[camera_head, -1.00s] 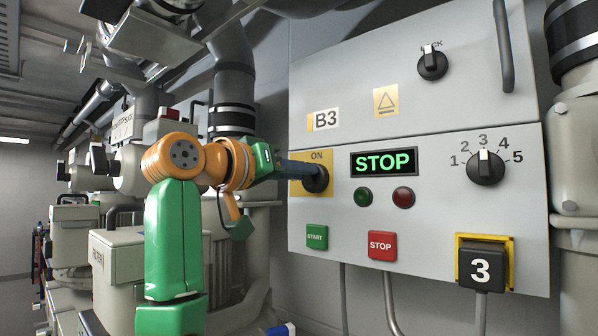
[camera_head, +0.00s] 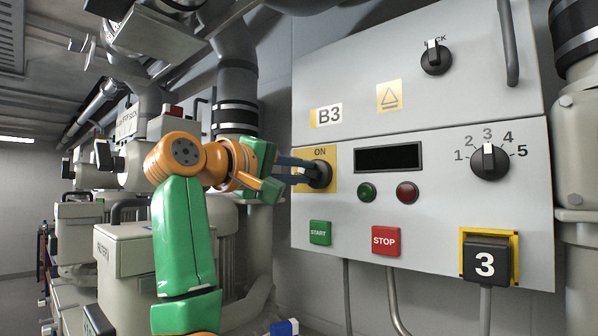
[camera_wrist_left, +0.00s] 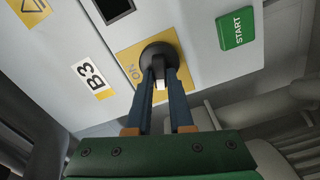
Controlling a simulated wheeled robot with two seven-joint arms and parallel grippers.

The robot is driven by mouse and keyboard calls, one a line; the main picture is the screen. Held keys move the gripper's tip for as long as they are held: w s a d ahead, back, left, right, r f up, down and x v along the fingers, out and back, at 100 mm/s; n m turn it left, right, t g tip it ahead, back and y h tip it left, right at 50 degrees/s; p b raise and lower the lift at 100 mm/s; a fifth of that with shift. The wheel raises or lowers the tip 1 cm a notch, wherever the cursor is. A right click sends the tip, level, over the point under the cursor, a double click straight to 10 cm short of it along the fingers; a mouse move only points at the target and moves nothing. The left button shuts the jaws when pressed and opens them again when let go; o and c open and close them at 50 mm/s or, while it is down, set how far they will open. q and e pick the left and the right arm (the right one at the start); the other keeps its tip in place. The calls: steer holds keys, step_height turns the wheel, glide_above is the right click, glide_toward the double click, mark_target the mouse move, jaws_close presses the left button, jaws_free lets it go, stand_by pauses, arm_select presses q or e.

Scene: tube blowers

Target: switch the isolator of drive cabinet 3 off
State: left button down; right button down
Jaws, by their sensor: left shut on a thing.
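In the left wrist view the two blue fingers (camera_wrist_left: 163,85) sit on either side of the knob's handle, which has a white end. The display (camera_head: 388,158) is dark. My right gripper does not show.
START (camera_head: 320,233) and STOP (camera_head: 384,241) buttons sit below the isolator. A selector knob (camera_head: 489,162) points near 3, and a lock knob (camera_head: 436,57) is on the upper door. Pipes and grey machines (camera_head: 130,260) crowd the left side.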

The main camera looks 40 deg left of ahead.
arm_select(q)
steer(key=shift+f+n, duration=0.1)
steer(key=shift+n, duration=1.9)
steer(key=c, duration=0.8)
jaws_free()
steer(key=shift+w, duration=0.1)
steer(key=s+b, duration=0.3)
steer(key=s, duration=0.4)
steer(key=shift+s+a+b, duration=0.15)
steer(key=shift+a+b, duration=0.15)
steer(key=shift+f, duration=0.1)
steer(key=shift+w, duration=0.2)
